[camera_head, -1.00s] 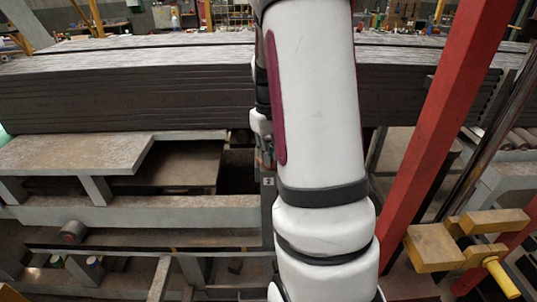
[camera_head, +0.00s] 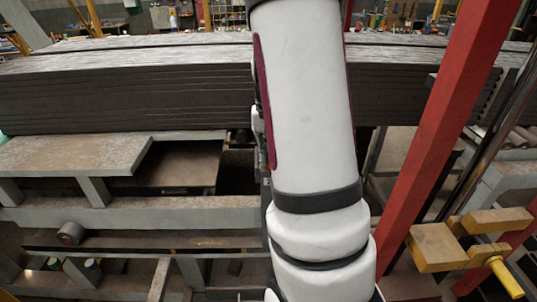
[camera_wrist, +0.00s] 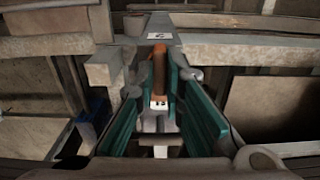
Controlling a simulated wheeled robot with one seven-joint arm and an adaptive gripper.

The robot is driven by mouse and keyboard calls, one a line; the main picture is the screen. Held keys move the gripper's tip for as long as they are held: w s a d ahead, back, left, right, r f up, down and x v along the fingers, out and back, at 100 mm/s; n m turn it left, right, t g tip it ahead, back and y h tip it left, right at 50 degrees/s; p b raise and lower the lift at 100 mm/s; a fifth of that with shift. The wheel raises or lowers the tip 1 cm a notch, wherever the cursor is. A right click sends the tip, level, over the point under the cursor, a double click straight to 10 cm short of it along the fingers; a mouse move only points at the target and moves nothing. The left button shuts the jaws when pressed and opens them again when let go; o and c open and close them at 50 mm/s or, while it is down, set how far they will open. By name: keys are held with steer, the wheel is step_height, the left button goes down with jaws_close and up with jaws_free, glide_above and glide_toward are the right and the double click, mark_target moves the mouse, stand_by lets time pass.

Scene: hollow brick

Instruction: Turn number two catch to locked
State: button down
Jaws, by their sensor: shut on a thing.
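The number two catch shows in the wrist view as an orange-brown lever (camera_wrist: 160,72), just below a white label marked 2 (camera_wrist: 160,36) on a grey post. My gripper (camera_wrist: 157,82), with green-padded fingers, is shut on this lever, one finger on each side. A small plate with dark marks (camera_wrist: 158,104) shows lower between the fingers. In the head view my white arm covers the catch and nearly all of the gripper. The catch's exact angle, and whether it is locked, cannot be told.
A stack of dark boards (camera_head: 120,90) spans the back. A grey ledge (camera_head: 75,155) and beam (camera_head: 140,213) lie to the left. A slanted red post (camera_head: 440,140) stands close to the right of my arm, beside a yellow clamp-like part (camera_head: 437,248).

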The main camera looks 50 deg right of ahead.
stand_by(0.3)
steer(key=c, duration=1.7)
jaws_free()
steer(key=shift+r, duration=0.15)
step_height(320, 180, up, 12)
steer(key=shift+f, duration=0.1)
